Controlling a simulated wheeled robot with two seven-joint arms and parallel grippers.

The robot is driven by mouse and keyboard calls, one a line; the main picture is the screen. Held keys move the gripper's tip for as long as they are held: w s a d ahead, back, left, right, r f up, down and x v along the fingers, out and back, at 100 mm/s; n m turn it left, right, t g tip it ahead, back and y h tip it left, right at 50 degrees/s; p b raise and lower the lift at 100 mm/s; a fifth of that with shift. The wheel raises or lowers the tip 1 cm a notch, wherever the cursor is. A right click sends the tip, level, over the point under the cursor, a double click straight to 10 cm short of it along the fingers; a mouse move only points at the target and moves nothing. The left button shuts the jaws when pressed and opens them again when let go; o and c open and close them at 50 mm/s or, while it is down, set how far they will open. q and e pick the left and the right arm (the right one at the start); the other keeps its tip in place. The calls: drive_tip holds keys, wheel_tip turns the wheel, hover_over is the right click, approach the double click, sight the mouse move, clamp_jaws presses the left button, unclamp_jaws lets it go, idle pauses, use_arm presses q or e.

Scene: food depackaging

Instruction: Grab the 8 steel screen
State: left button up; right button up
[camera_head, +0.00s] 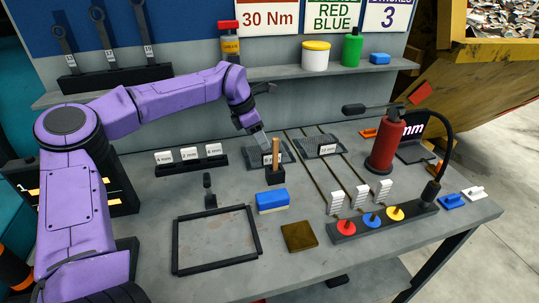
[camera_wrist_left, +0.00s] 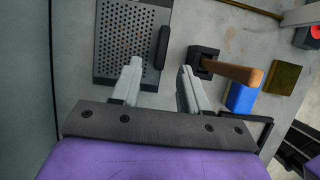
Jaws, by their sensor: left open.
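A dark perforated screen (camera_head: 282,152) lies flat on the bench, its label partly hidden, seeming to start with 8. A wooden-handled tool (camera_head: 276,152) stands in a black block (camera_head: 275,175) in front of it. My left gripper (camera_head: 258,136) is above this screen. In the left wrist view, the screen (camera_wrist_left: 118,50) has a raised black bar (camera_wrist_left: 163,47) at its right edge. The open, empty left gripper (camera_wrist_left: 160,67) has a finger on each side of the bar's line. Whether the fingers touch anything cannot be told. A second screen (camera_head: 335,151), labelled 12 mm, lies to the right.
A black rack (camera_head: 190,168) has labels 4, 2 and 6 mm. A blue block (camera_head: 271,200) sits near a black frame (camera_head: 175,245). The tool's handle (camera_wrist_left: 235,72) is close to the right finger.

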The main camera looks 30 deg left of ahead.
sight(270, 153)
use_arm(q)
drive_tip(key=p+x, duration=0.1)
drive_tip(key=x, duration=0.2)
drive_tip(key=p+x, duration=0.1)
drive_tip(key=x, duration=0.2)
drive_tip(key=shift+w+d+r, duration=0.1)
drive_tip(key=shift+d, duration=0.15)
drive_tip(key=shift+w, duration=0.1)
clamp_jaws()
